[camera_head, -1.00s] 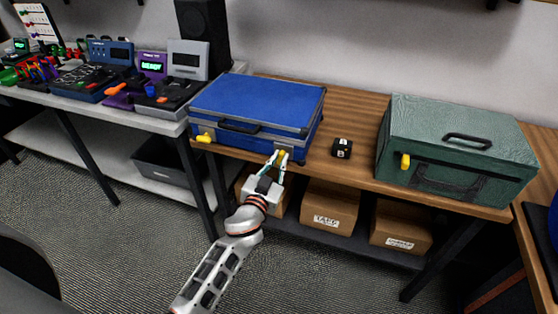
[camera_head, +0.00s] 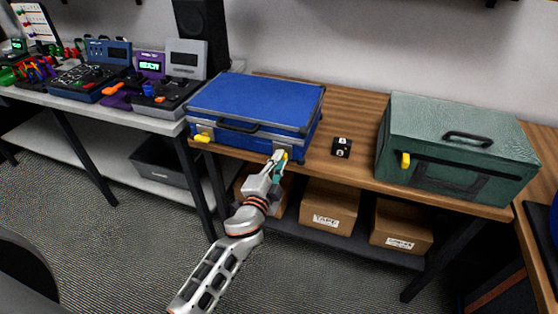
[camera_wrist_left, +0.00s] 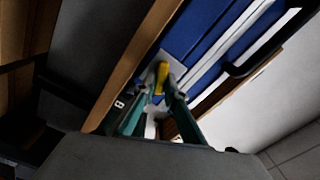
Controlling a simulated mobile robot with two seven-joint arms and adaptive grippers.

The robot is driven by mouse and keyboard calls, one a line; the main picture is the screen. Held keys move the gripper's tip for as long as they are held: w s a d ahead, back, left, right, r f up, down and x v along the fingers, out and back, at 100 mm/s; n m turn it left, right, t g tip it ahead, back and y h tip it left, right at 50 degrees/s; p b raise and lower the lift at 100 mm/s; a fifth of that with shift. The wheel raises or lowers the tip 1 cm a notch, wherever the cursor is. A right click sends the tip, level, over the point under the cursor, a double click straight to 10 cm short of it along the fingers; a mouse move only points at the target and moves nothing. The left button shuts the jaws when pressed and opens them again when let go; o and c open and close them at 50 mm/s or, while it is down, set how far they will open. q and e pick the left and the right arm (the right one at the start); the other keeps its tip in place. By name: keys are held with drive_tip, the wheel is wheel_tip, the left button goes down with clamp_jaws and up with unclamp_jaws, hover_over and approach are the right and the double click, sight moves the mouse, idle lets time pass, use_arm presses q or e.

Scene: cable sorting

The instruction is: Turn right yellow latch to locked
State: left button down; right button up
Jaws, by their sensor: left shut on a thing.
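The closed blue case (camera_head: 258,100) lies on the wooden table with its handle side facing me. Its right yellow latch (camera_head: 285,156) is at the front right, partly hidden by my left gripper (camera_head: 279,157). My left gripper is shut on this latch. In the left wrist view, the yellow latch (camera_wrist_left: 161,76) stands between the tips of the green-sided fingers (camera_wrist_left: 163,88). The left yellow latch (camera_head: 203,138) sits at the case's front left and is free. My right gripper is not in view.
A small black box (camera_head: 341,147) stands right of the case. A green case (camera_head: 458,140) with a yellow latch (camera_head: 405,160) is farther right. Cardboard boxes (camera_head: 328,207) sit on the shelf below. Electronic devices (camera_head: 170,95) stand on the left table.

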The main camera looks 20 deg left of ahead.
use_arm(q)
drive_tip(key=m, duration=0.4)
drive_tip(key=shift+f+m, duration=0.1)
drive_tip(key=shift+m, duration=0.3)
idle(0.4)
drive_tip(key=c, duration=2.1)
unclamp_jaws()
drive_tip(key=s, duration=1.2)
drive_tip(key=shift+a, duration=0.15)
